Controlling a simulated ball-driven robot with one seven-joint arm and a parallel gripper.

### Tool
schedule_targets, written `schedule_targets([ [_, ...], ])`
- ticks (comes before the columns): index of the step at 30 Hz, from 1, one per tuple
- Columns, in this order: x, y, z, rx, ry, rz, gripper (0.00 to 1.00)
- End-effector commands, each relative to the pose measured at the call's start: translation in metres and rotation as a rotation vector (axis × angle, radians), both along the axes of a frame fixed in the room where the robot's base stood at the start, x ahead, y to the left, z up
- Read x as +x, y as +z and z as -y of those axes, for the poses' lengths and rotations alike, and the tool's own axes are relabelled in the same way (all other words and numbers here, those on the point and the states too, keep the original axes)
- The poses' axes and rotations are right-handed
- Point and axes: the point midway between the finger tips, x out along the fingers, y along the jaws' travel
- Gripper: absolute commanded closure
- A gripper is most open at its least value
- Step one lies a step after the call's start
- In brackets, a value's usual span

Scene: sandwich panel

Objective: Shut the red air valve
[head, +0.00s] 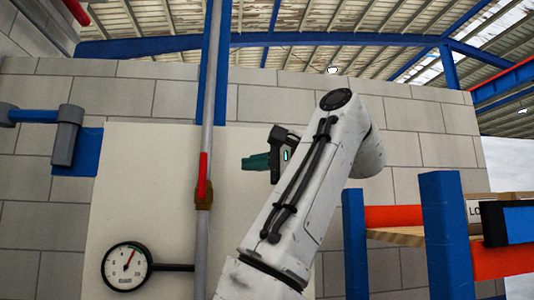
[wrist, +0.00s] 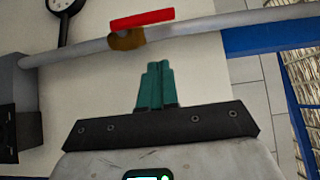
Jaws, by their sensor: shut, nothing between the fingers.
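The red air valve has a red lever handle (head: 202,176) and a brass body (head: 204,196) on a grey upright pipe (head: 208,110) in the head view. The handle lies along the pipe, pointing up from the body. In the wrist view, the red handle (wrist: 143,18) and brass body (wrist: 127,40) are at the top, with the handle roughly parallel to the pipe (wrist: 220,24). My gripper (head: 245,163) is to the right of the handle, apart from it. Its teal fingers (wrist: 155,66) are together and empty, below the valve in the wrist view.
A round gauge (head: 127,266) sits left of the pipe on a short stub. A pale panel (head: 150,180) backs the pipe. A blue-grey pipe fitting (head: 66,135) is at the far left. A blue and orange rack (head: 440,230) stands at the right.

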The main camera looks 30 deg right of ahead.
Motion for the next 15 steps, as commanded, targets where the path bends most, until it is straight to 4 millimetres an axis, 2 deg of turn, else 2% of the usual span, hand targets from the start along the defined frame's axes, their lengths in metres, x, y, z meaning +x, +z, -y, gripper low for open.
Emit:
schedule_targets([
  [6,0.04,0.003,-0.016,0.0,0.001,-0.003,1.0],
  [9,0.045,0.003,-0.032,0.0,0.003,-0.001,1.0],
  [15,0.052,0.001,-0.048,0.0,0.0,0.0,1.0],
])
